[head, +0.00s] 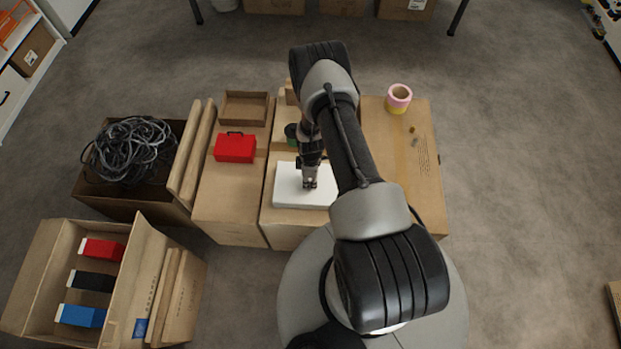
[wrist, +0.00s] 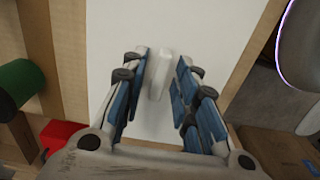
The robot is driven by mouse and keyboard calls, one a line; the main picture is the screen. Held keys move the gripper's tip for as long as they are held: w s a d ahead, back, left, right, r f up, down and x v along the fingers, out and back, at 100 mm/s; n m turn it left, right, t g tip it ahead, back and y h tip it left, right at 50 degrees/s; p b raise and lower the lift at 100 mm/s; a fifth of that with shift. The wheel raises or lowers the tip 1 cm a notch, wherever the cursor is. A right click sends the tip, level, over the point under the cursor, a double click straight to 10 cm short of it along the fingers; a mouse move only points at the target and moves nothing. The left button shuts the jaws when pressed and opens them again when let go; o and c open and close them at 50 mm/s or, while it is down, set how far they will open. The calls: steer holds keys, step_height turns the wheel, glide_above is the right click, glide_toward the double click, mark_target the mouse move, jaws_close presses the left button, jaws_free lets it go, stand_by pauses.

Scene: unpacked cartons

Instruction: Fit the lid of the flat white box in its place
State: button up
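A flat white rectangular piece (head: 288,188) lies on a carton in front of my base in the head view. In the wrist view its plain white top (wrist: 112,50) fills the middle, with a raised white bar-shaped handle (wrist: 160,76) on it. My gripper (head: 309,186) points down over this white top. In the wrist view my gripper (wrist: 161,88) has its blue-padded fingers apart, one on each side of the handle, with gaps showing. I cannot tell whether this is the lid alone or the lid resting on its box.
A red toolbox (head: 235,148) and a green round object (head: 291,130) stand close by on the cartons. A pink and yellow tape roll (head: 399,98) is on the right carton (head: 400,160). Left are a carton of cables (head: 130,150) and an open carton with coloured boxes (head: 82,314).

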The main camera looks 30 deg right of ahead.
steer(key=shift+o, duration=0.5)
step_height(320, 180, up, 12)
stand_by(0.3)
stand_by(0.3)
steer(key=w+a+r+m+t, duration=0.1)
steer(key=a+r+m, duration=0.15)
steer(key=r, duration=1.25)
steer(key=a+r+m+t, duration=0.1)
steer(key=a+r+m, duration=0.15)
steer(key=r, duration=1.15)
steer(key=s+a+r+m+t, duration=0.1)
steer(key=s+a+r, duration=0.1)
steer(key=s+r, duration=0.3)
steer(key=s+a+r+m, duration=0.2)
steer(key=s+r, duration=0.1)
steer(key=r, duration=0.4)
steer(key=s+a+r+m, duration=0.1)
steer(key=s+r, duration=0.1)
steer(key=s, duration=0.4)
steer(key=s+a+r+m+t, duration=0.1)
steer(key=s+a+r+m, duration=0.1)
steer(key=s, duration=0.4)
steer(key=shift+s+a+r+t, duration=0.25)
steer(key=shift+r+t, duration=0.05)
steer(key=shift+r, duration=0.5)
